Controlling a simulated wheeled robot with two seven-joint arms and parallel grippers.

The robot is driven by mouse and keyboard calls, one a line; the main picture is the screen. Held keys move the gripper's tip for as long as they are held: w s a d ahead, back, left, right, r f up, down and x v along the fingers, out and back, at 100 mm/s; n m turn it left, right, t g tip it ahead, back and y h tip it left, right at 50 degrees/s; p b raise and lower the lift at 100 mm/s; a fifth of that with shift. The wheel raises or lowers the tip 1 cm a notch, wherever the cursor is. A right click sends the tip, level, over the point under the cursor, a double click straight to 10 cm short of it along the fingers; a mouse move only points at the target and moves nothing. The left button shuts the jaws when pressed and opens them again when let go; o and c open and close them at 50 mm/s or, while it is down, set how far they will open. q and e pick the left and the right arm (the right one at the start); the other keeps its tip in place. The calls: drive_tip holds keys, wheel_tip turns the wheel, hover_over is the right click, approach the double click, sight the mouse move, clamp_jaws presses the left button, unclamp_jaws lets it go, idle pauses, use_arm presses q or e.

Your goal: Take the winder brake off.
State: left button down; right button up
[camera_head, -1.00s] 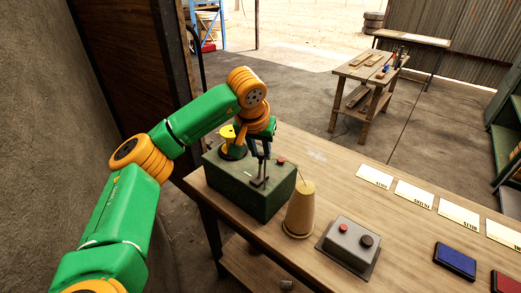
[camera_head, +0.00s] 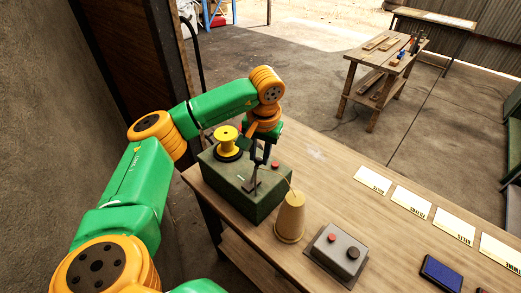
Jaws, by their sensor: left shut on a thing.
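The winder is a dark green box (camera_head: 232,196) on the left end of the wooden bench. A yellow spool (camera_head: 229,140) stands upright on its top, with a red button (camera_head: 275,166) near the right edge and a thin dark upright post at the front edge. My left gripper (camera_head: 259,158) points down just right of the spool, over the box top. It is shut on a small part there, which looks like the brake lever; its fingers mostly hide it. An orange piece shows between gripper and spool. My right gripper is out of view.
A tan thread cone (camera_head: 290,217) stands right of the winder, its thread running to the post. A grey box with red and black buttons (camera_head: 336,250), several paper labels (camera_head: 411,202) and a blue pad (camera_head: 441,272) lie further right. The bench behind the labels is clear.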

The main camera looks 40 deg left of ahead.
use_arm(q)
drive_tip(key=c, duration=0.7)
unclamp_jaws()
drive_tip(key=r, duration=0.4)
drive_tip(key=d+r+b, duration=0.1)
drive_tip(key=r, duration=0.2)
drive_tip(key=shift+s+d, duration=0.1)
drive_tip(key=shift+s, duration=0.25)
